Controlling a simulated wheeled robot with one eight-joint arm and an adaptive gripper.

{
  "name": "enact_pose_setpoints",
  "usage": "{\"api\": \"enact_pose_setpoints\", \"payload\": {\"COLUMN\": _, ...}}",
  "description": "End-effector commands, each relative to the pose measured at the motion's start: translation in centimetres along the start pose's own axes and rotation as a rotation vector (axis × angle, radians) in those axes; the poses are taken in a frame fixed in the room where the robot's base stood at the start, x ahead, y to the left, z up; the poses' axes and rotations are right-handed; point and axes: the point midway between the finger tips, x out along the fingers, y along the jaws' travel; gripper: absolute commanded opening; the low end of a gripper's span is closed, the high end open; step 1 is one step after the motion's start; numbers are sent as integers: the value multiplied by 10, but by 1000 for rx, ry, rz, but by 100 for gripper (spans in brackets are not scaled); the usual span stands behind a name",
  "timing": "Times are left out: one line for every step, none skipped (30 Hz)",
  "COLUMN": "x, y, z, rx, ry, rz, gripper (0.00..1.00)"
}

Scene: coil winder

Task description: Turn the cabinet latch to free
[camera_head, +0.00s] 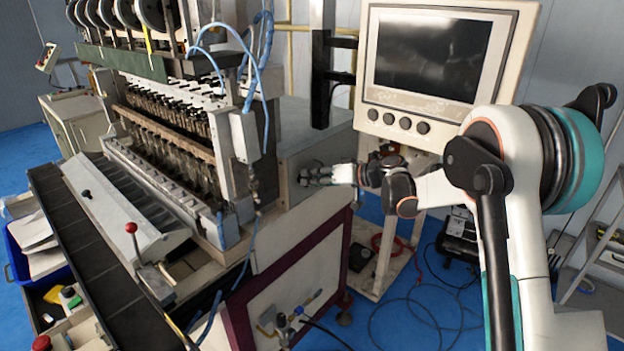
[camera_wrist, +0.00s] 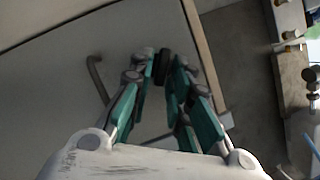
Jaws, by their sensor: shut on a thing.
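The cabinet's flat grey panel (camera_wrist: 50,110) fills the left of the wrist view. A small dark latch (camera_wrist: 162,66) stands out from it, near the panel's right edge. My gripper (camera_wrist: 163,72) has its grey and green fingers on either side of the latch and is shut on it. The fingers hide part of the latch, and I cannot tell its turned position. In the head view, my gripper (camera_head: 306,175) reaches in from the right to the side of the machine cabinet (camera_head: 300,155); the latch cannot be made out there.
A bent metal handle (camera_wrist: 96,76) sits on the panel left of the fingers. In the head view, a monitor panel (camera_head: 432,55) stands above and behind my arm. The winding machine (camera_head: 165,125) fills the left. Cables (camera_head: 420,300) lie on the blue floor.

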Motion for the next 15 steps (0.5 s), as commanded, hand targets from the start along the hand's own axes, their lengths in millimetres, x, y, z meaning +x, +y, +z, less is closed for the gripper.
{"api": "enact_pose_setpoints", "payload": {"x": 0, "y": 3, "z": 0, "rx": 42, "ry": 1, "rz": -17, "gripper": 0}}
{"api": "enact_pose_setpoints", "payload": {"x": 0, "y": 3, "z": 0, "rx": 68, "ry": 1, "rz": -27, "gripper": 0}}
{"api": "enact_pose_setpoints", "payload": {"x": 0, "y": 4, "z": 0, "rx": 103, "ry": 2, "rz": -42, "gripper": 0}}
{"api": "enact_pose_setpoints", "payload": {"x": 0, "y": 4, "z": 0, "rx": 129, "ry": 1, "rz": -53, "gripper": 0}}
{"api": "enact_pose_setpoints", "payload": {"x": 0, "y": 5, "z": 1, "rx": 156, "ry": 1, "rz": -64, "gripper": 0}}
{"api": "enact_pose_setpoints", "payload": {"x": 0, "y": 5, "z": 1, "rx": 191, "ry": 2, "rz": -79, "gripper": 0}}
{"api": "enact_pose_setpoints", "payload": {"x": 0, "y": 6, "z": 1, "rx": 217, "ry": 1, "rz": -90, "gripper": 0}}
{"api": "enact_pose_setpoints", "payload": {"x": 0, "y": 6, "z": 1, "rx": 243, "ry": 1, "rz": -100, "gripper": 0}}
{"api": "enact_pose_setpoints", "payload": {"x": 0, "y": 7, "z": 1, "rx": 278, "ry": 2, "rz": -115, "gripper": 0}}
{"api": "enact_pose_setpoints", "payload": {"x": 1, "y": 7, "z": 2, "rx": 305, "ry": 2, "rz": -126, "gripper": 0}}
{"api": "enact_pose_setpoints", "payload": {"x": 1, "y": 8, "z": 2, "rx": 331, "ry": 1, "rz": -137, "gripper": 0}}
{"api": "enact_pose_setpoints", "payload": {"x": 1, "y": 8, "z": 2, "rx": 367, "ry": 2, "rz": -152, "gripper": 0}}
{"api": "enact_pose_setpoints", "payload": {"x": 1, "y": 9, "z": 2, "rx": 392, "ry": 2, "rz": -162, "gripper": 0}}
{"api": "enact_pose_setpoints", "payload": {"x": 1, "y": 9, "z": 2, "rx": 419, "ry": 2, "rz": -173, "gripper": 0}}
{"api": "enact_pose_setpoints", "payload": {"x": 1, "y": 10, "z": 3, "rx": 454, "ry": 2, "rz": -188, "gripper": 0}}
